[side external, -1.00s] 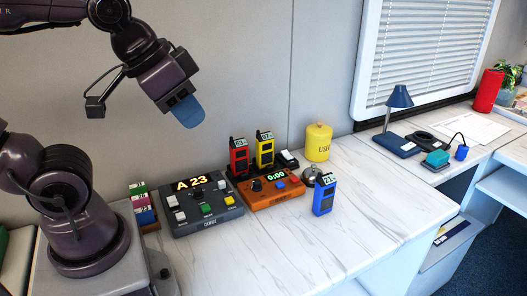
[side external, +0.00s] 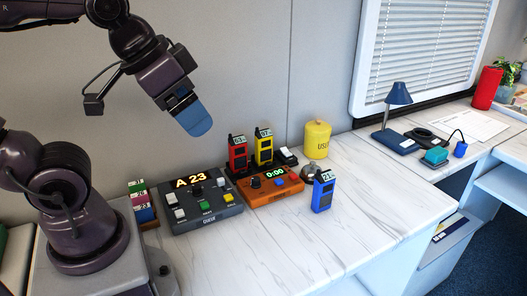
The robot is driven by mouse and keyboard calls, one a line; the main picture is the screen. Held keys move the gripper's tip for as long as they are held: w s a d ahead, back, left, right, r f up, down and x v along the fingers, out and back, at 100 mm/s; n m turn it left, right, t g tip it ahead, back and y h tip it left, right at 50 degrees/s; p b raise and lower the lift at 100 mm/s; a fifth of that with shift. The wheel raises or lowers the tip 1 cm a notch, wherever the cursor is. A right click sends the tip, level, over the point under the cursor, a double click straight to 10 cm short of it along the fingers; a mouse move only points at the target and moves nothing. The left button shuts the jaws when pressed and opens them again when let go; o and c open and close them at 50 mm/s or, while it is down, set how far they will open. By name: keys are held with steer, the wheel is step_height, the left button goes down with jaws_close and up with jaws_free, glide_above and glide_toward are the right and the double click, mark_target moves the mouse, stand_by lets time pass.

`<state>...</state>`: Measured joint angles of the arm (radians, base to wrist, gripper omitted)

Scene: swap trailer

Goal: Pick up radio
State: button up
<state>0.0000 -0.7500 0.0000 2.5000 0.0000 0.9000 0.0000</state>
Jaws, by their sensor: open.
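Three handheld radios are in view. A red radio (side external: 238,155) and a yellow radio (side external: 263,147) stand upright side by side in a dark holder behind the orange console. A blue radio (side external: 323,192) stands upright alone on the white counter, right of the orange console. Each has a small numbered label at its top. My gripper (side external: 195,121), with blue fingers, hangs above and behind the grey console, up and left of the red radio. It touches none of the radios. The gap between its fingers is hard to see from this side.
The grey console (side external: 203,214) showing "A 23" and the orange console (side external: 272,188) showing "0:00" stand on the counter. A bell (side external: 308,172) and a yellow canister (side external: 317,140) stand near the blue radio. The counter front (side external: 290,240) is clear.

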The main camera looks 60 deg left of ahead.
steer(key=shift+f, duration=0.1)
steer(key=n+g+y, duration=0.5)
steer(key=n+g, duration=0.1)
steer(key=n, duration=1.2)
glide_toward(264, 132)
steer(key=shift+h, duration=0.3)
steer(key=x, duration=0.5)
steer(key=shift+s+a+f, duration=0.3)
steer(key=shift+s, duration=0.05)
steer(key=shift+w+x, duration=0.15)
steer(key=shift+x, duration=1.4)
steer(key=shift+w+x, duration=0.15)
steer(key=shift+x, duration=1.35)
steer(key=shift+a, duration=0.1)
